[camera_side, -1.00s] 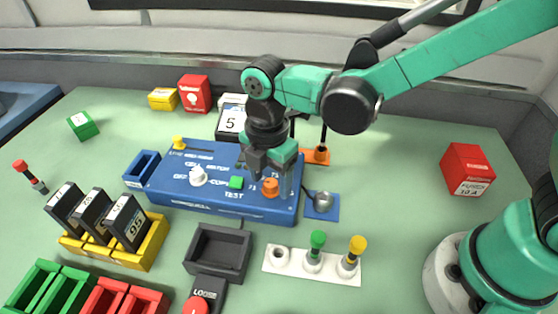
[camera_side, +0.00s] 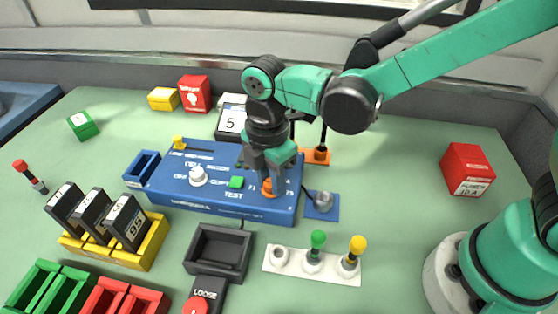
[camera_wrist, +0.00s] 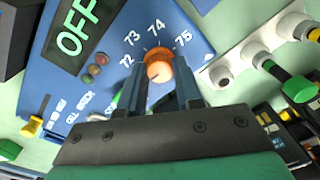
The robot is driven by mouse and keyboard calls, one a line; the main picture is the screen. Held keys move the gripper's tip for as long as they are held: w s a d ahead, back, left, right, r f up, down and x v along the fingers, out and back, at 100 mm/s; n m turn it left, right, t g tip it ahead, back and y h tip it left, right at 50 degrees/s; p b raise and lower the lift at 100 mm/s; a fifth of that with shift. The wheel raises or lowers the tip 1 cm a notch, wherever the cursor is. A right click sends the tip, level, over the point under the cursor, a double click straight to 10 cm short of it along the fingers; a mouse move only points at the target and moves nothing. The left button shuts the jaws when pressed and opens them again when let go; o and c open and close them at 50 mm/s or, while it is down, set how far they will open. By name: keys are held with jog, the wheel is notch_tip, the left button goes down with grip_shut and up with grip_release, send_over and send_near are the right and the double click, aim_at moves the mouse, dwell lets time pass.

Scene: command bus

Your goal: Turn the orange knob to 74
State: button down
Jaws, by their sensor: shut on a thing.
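The orange knob (camera_side: 268,187) sits at the front right of the blue command box (camera_side: 180,199). In the wrist view the orange knob (camera_wrist: 158,67) is between my two fingertips, below the printed 74 of a scale showing 72, 73, 74 and 75. A small pale mark shows on its face, but I cannot tell for sure which number it points to. My gripper (camera_side: 267,176) points down over the knob and is shut on it; its fingers also show in the wrist view (camera_wrist: 163,78). The fingers hide part of the knob in the side view.
A white knob (camera_side: 198,176), green button (camera_side: 237,182) and yellow slider (camera_side: 179,142) are on the box. A display reads OFF (camera_wrist: 78,32). A white rack (camera_side: 312,266) with green and yellow plugs stands in front. A metal ball (camera_side: 323,201) on a blue plate stands right beside the box.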

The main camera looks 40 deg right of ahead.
jog(key=m, duration=1.2)
jog(key=shift+m, duration=0.4)
jog(key=m, duration=1.2)
jog(key=shift+s, duration=0.1)
jog(key=shift+m, duration=0.3)
jog(key=c, duration=0.6)
grip_release()
jog(key=shift+r, duration=0.15)
jog(key=shift+r, duration=2.7)
